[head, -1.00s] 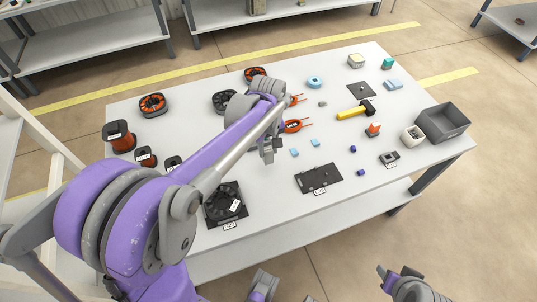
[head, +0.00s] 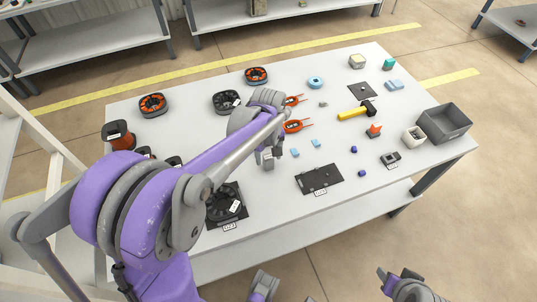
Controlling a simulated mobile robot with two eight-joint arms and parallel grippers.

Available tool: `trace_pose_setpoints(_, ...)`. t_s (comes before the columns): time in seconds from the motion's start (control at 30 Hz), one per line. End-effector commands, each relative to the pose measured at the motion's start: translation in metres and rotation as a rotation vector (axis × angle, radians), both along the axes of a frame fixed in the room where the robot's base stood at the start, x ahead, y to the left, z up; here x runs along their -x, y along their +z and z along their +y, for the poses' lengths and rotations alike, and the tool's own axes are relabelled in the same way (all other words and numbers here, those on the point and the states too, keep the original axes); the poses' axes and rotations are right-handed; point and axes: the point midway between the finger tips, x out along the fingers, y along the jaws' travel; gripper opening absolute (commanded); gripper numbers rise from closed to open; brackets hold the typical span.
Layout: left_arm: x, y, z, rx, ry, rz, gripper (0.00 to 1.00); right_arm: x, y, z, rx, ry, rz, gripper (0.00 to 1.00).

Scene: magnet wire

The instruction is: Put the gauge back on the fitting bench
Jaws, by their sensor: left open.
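The grey-white bench (head: 285,200) fills the middle of the head view; I take it to be the fitting bench. No item is plainly marked as the gauge. Two orange two-pronged tools, one nearer (head: 296,126) and one farther (head: 293,100), lie on the bench just right of my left wrist and may be gauges. My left gripper (head: 268,157) points down over the bench, left of the nearer tool. It is open, and its fingertips are small and partly hidden by the hand. My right gripper (head: 392,279) is low at the bottom right, off the bench's front; its jaws are unclear.
Spools stand at the left, including a tall copper one (head: 119,136). A black fan-like part (head: 222,204) and a dark plate (head: 319,178) lie near the front edge. A yellow hammer (head: 356,112) and grey bin (head: 446,123) are at the right. Small blue pieces lie between.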

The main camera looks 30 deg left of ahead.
Motion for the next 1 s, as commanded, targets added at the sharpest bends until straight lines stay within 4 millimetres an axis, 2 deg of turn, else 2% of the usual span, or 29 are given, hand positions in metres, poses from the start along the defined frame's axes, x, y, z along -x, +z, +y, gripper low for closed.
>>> trace_pose_setpoints(0.17,0.000,0.007,0.000,0.000,0.000,0.000,0.67,0.000,0.004,0.000,0.000,0.000,-0.001,0.50)
trace_pose_setpoints(0.27,0.000,0.020,0.000,0.000,0.000,0.000,0.67,-0.001,0.006,0.000,0.000,0.000,-0.002,0.50)
trace_pose_setpoints(0.5,0.000,0.073,0.000,0.000,0.001,0.000,0.67,-0.001,0.013,0.000,0.000,0.000,-0.004,0.50)
trace_pose_setpoints(0.7,0.000,0.108,0.000,0.000,0.001,0.000,0.67,-0.002,0.017,0.000,0.000,0.000,-0.005,0.50)
trace_pose_setpoints(0.87,0.001,0.121,0.000,0.000,-0.003,-0.001,0.67,-0.002,0.018,0.000,0.000,0.000,-0.006,0.50)
trace_pose_setpoints(1.0,0.018,0.123,-0.010,-0.007,-0.082,-0.040,0.67,-0.002,0.018,0.000,0.000,0.000,-0.006,0.50)
